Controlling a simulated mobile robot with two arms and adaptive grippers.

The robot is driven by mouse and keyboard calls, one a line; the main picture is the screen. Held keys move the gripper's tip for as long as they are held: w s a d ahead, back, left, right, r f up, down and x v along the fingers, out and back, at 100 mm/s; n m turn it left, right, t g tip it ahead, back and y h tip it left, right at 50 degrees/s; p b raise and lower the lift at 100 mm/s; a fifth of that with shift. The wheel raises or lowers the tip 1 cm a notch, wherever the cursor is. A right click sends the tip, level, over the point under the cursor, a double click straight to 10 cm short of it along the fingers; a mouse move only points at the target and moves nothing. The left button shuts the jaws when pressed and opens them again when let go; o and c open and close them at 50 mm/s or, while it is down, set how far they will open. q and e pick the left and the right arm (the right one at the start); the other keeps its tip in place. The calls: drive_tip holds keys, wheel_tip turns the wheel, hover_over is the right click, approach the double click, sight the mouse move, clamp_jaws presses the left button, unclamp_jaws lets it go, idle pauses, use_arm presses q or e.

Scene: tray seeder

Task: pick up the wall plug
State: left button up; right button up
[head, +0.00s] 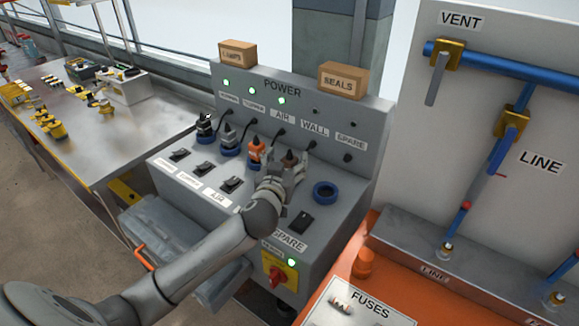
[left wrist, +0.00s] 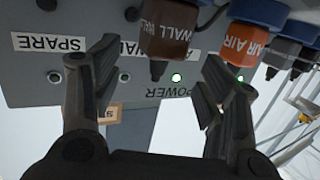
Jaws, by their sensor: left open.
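The wall plug (head: 290,157) is brown with a dark tip and stands at the fourth place in the row on the grey power console. In the left wrist view the brown plug (left wrist: 168,38), marked WALL, shows at the top centre, below a blue ring. My left gripper (head: 289,172) is at the plug in the head view and hides its lower part. In the left wrist view my left gripper (left wrist: 160,72) has its fingers spread, with the plug between and beyond them. Contact cannot be told. My right gripper is not in view.
An orange AIR plug (head: 256,151) stands close left of the wall plug, with grey and black plugs further left. An empty blue ring (head: 326,192) lies to the right. Black switches line the console front. Boxes marked LAMPS (head: 238,53) and SEALS (head: 343,80) sit on top.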

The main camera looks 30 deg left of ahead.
sight(289, 156)
use_arm(q)
drive_tip(key=shift+x, duration=1.75)
drive_tip(key=shift+d, duration=0.1)
drive_tip(key=shift+c, duration=0.4)
drive_tip(key=c, duration=1.1)
drive_tip(key=shift+r, duration=0.1)
